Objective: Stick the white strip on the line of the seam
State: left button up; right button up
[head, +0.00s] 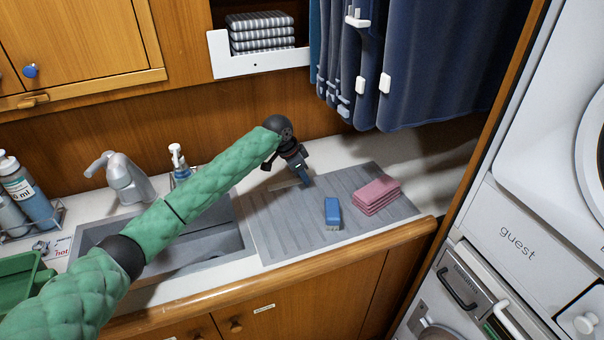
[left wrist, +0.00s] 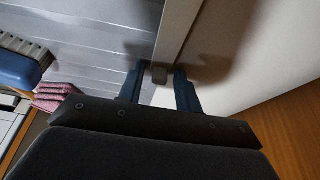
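The white strip (head: 283,187) is a pale narrow band at the back edge of the ribbed metal drainboard, left of my left gripper (head: 303,181). In the left wrist view the strip (left wrist: 180,35) runs down toward my left gripper (left wrist: 160,88), with a small grey end piece between the two fingers. The fingers stand apart, with a narrow gap on each side of that piece, and do not clearly press on it. The seam line is not clearly visible; strip and shadow cover the border between drainboard and counter. My right gripper is not in view.
A blue brush (head: 332,213) and folded pink cloths (head: 376,195) lie on the drainboard (head: 285,236). The sink (head: 205,252) and tap (head: 122,180) are at left under my left arm. Dark blue curtains (head: 425,70) hang behind. Counter (head: 425,165) at right is clear.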

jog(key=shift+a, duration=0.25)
pick_arm(q)
jog(key=shift+r+p, duration=1.05)
jog(key=shift+r, duration=0.45)
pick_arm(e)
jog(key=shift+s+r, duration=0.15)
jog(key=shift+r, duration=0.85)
pick_arm(q)
jog(key=o, duration=0.6)
jog(key=shift+c, duration=0.2)
jog(key=shift+r, duration=0.1)
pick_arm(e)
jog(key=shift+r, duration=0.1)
pick_arm(q)
jog(key=shift+r+p, duration=1.35)
jog(key=shift+r, duration=0.05)
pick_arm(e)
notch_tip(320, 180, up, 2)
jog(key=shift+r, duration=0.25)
